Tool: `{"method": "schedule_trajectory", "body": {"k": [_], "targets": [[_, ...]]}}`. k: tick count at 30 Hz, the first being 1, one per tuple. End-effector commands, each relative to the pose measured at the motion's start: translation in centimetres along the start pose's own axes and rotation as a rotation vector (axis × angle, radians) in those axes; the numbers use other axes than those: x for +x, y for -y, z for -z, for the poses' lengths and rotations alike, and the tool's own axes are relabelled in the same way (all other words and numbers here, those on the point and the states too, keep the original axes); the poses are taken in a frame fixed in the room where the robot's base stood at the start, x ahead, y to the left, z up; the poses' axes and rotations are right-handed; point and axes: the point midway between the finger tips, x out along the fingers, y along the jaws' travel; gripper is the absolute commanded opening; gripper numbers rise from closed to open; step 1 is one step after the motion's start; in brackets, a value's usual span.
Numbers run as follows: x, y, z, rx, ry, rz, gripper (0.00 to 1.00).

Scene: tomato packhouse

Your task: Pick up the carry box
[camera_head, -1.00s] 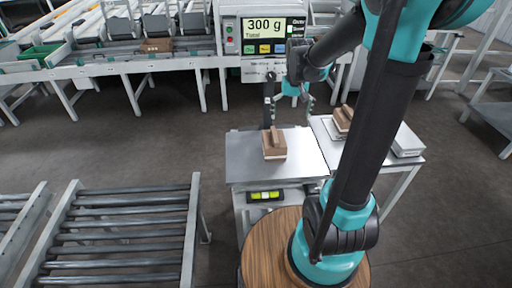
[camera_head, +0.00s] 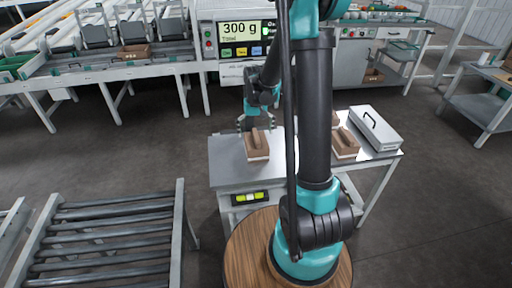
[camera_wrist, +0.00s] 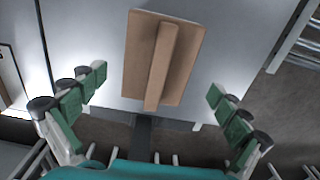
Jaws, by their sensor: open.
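The carry box (camera_head: 257,146) is a small brown box with a raised bar handle along its top. It stands on the grey metal top of the scale table (camera_head: 226,172). In the wrist view the carry box (camera_wrist: 186,62) lies ahead of the fingers, with its handle running lengthwise along the middle. My gripper (camera_head: 256,122) is just behind and above the box in the head view. In the wrist view my gripper (camera_wrist: 158,103) has its green-padded fingers spread wide on both sides, with nothing between them. The fingers do not touch the box.
A second brown box (camera_head: 344,143) and a white case with a handle (camera_head: 375,128) stand on the side table to the right. A roller conveyor (camera_head: 105,240) is at lower left. A display (camera_head: 247,30) reading 300 g stands behind. Open floor lies at left.

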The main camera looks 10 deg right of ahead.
Motion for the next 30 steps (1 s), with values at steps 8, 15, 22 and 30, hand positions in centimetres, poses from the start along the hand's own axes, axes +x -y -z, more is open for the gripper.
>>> {"method": "schedule_trajectory", "body": {"k": [8, 15, 22, 30], "targets": [[1.8, -0.1, 0.0, 0.0, 0.0, 0.0, 1.0], [4.9, -0.2, -0.1, 0.0, 0.0, 0.0, 1.0], [6.2, -0.2, -0.1, 0.0, 0.0, 0.0, 1.0], [6.2, -0.2, -0.1, 0.0, 0.0, 0.0, 0.9]]}}
